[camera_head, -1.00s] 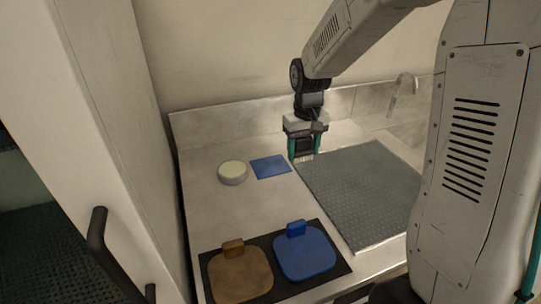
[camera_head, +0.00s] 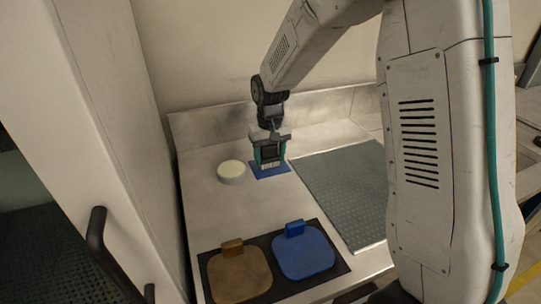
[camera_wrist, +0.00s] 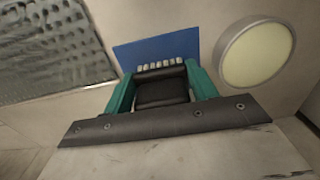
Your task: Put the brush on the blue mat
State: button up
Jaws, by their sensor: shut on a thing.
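The blue mat (camera_head: 283,168) is a small flat square on the steel counter, between the round pale tub and the grey ribbed mat. My gripper (camera_head: 270,163) is over it and hides much of it. In the wrist view, my gripper (camera_wrist: 160,80) has its teal fingers shut on the brush, whose pale bristle tufts (camera_wrist: 160,65) show in a row against the blue mat (camera_wrist: 165,47). Most of the brush is hidden between the fingers. I cannot tell whether the bristles touch the mat.
The round tub with a pale top (camera_head: 231,171) stands close to the left of the blue mat. The grey ribbed mat (camera_head: 345,190) lies to the right. A brown pad (camera_head: 240,275) and a blue pad (camera_head: 304,253) lie on a black tray in front. The counter between is clear.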

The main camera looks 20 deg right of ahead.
aim_at(270, 147)
jog(key=shift+f, duration=0.2)
jog(key=o, duration=1.1)
jog(key=shift+r, duration=0.15)
notch_tip(270, 147, up, 12)
jog(key=shift+r, duration=0.15)
jog(key=s+d+r, duration=0.1)
jog(key=s+r, duration=0.5)
jog(key=s, duration=0.4)
jog(key=s+d+f+t, duration=0.1)
jog(key=s+d, duration=0.1)
jog(key=s, duration=2.1)
jog(key=shift+s+d, duration=0.15)
jog(key=shift+f, duration=0.1)
